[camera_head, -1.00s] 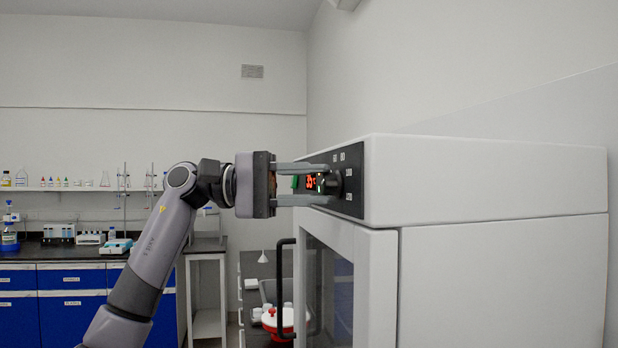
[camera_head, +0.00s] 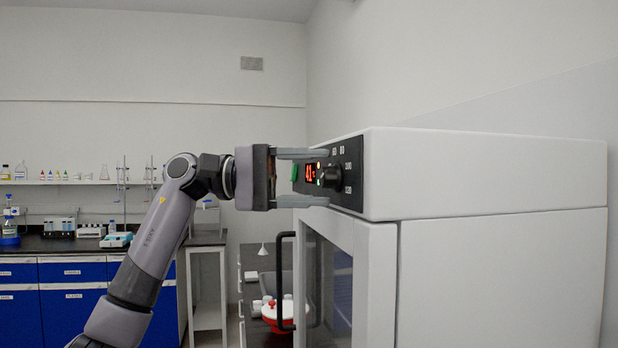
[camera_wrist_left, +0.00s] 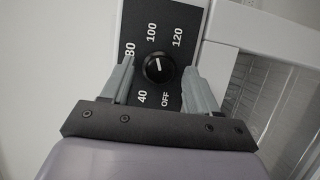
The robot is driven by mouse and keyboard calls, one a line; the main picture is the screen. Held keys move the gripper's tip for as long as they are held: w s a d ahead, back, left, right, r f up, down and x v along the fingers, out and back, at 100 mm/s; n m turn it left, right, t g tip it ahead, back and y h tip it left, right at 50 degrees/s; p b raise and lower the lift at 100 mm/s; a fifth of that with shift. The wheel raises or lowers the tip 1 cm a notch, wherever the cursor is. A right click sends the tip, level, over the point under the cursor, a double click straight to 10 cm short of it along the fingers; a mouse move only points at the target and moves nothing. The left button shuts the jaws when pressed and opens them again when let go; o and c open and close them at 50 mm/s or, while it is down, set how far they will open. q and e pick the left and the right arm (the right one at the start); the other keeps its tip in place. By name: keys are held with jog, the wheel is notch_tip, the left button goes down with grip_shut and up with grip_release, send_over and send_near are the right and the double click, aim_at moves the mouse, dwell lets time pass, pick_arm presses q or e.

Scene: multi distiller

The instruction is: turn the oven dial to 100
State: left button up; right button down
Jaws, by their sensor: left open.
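The oven (camera_head: 480,180) is a large white box on the right, with a black control panel on its front. The black round dial (camera_head: 331,177) sits on that panel; the left wrist view shows it (camera_wrist_left: 158,68) ringed by OFF, 40, 80, 100 and 120. A small white mark on the dial's upper side points roughly toward 100. My left gripper (camera_head: 322,177) is open, its fingers around the dial, one above and one below in the head view. In the wrist view there is a visible gap between the dial and each finger. My right gripper is not in view.
A red lit display (camera_head: 309,173) and a green switch (camera_head: 294,173) are beside the dial. The oven door has a dark handle (camera_head: 280,285) below my gripper. Blue lab benches (camera_head: 75,300) stand at the back left. A red and white device (camera_head: 277,314) sits behind the handle.

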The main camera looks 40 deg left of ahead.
pick_arm(q)
jog(key=b+v, duration=0.1)
jog(key=v, duration=0.6)
dwell(0.6)
